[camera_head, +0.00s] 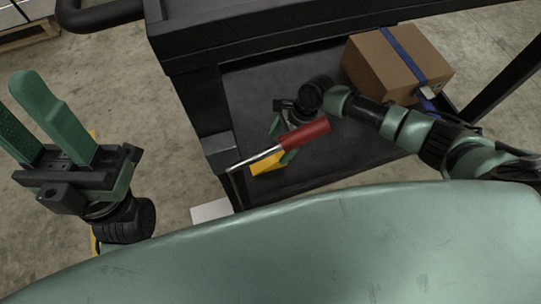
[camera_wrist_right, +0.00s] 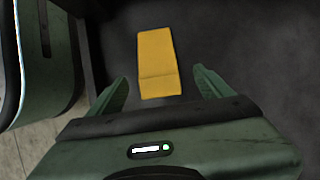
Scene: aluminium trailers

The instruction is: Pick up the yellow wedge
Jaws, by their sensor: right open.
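The yellow wedge (camera_head: 267,163) lies on the dark lower shelf (camera_head: 330,165) of a black cart, near its left edge. In the head view it is partly covered by my right gripper (camera_head: 280,140) and a red-handled tool. In the right wrist view the whole wedge (camera_wrist_right: 157,60) shows, lying flat just ahead of and between the two green fingers. My right gripper (camera_wrist_right: 160,80) is open and empty, pointing down at the wedge. My left gripper (camera_head: 22,100) is open and empty, off to the left above the concrete floor.
A red-handled tool with a metal shaft (camera_head: 304,135) crosses in front of my right gripper in the head view. A cardboard box with a blue strap (camera_head: 385,68) stands at the shelf's right. The cart's black upper deck (camera_head: 250,25) and post (camera_head: 205,110) are close by.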

